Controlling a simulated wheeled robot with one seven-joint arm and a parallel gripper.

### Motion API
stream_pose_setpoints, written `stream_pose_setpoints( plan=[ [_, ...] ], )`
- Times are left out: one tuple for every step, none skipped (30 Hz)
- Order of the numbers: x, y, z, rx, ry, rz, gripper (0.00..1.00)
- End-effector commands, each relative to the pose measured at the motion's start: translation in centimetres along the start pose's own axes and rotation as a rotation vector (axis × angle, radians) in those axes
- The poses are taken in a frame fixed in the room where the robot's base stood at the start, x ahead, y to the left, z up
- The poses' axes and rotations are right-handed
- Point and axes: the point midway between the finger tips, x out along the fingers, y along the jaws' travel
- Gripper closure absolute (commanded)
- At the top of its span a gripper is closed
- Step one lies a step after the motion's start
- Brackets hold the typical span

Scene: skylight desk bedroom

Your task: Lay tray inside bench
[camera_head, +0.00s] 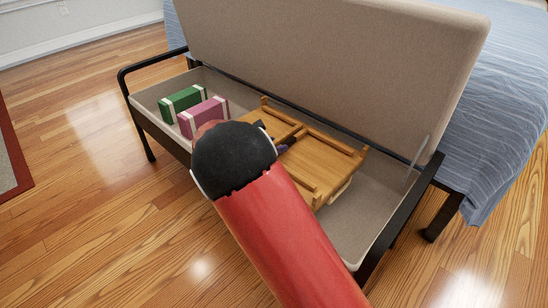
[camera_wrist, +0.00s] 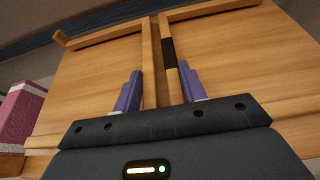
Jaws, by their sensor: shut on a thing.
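The wooden tray (camera_head: 325,163), with slim wooden bars on its upturned face, is in or just above the open bench (camera_head: 370,215), right of its middle. It also fills most of the wrist view (camera_wrist: 95,75). My gripper (camera_wrist: 158,85) has its purple fingers on either side of the tray's middle bars and is shut on them. In the head view my red arm and black wrist hide part of the tray and most of the gripper. Whether the tray touches the bench floor cannot be told.
A green box (camera_head: 181,103) and a pink box (camera_head: 203,117), both with white bands, are at the bench's left end. The beige lid (camera_head: 330,60) stands raised behind. Bare bench floor shows at right. A bed (camera_head: 500,130) is behind; wooden floor is in front.

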Motion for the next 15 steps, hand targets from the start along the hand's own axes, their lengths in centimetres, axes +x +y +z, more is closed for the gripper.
stream_pose_setpoints(
  plan=[
    [0.1, 0.0, 0.0, 0.002, -0.004, 0.0, 1.0],
    [0.1, 0.0, -0.1, 0.002, -0.004, 0.0, 1.0],
    [0.2, 0.0, -0.3, 0.002, -0.004, -0.001, 1.0],
    [0.3, 0.0, -0.5, 0.002, -0.004, -0.001, 1.0],
    [0.4, 0.0, -0.8, 0.001, -0.004, -0.001, 1.0],
    [0.6, 0.0, -1.3, 0.0, -0.004, -0.002, 1.0],
    [0.8, -0.1, -1.7, -0.001, -0.004, -0.002, 1.0],
    [1.0, -0.1, -2.1, -0.001, -0.004, -0.003, 1.0],
    [1.2, -0.1, -2.7, -0.001, -0.004, -0.003, 1.0],
    [1.4, -0.1, -3.1, -0.001, -0.004, -0.002, 1.0],
    [1.6, -0.1, -3.5, 0.0, -0.004, -0.003, 1.0],
    [1.7, -0.1, -3.8, 0.001, -0.004, -0.002, 1.0],
    [1.8, -0.1, -4.0, 0.001, -0.004, -0.002, 1.0],
    [1.9, -0.1, -4.1, 0.002, -0.004, -0.002, 1.0],
    [1.9, -0.1, -4.1, 0.003, -0.004, -0.002, 1.0]
  ],
)
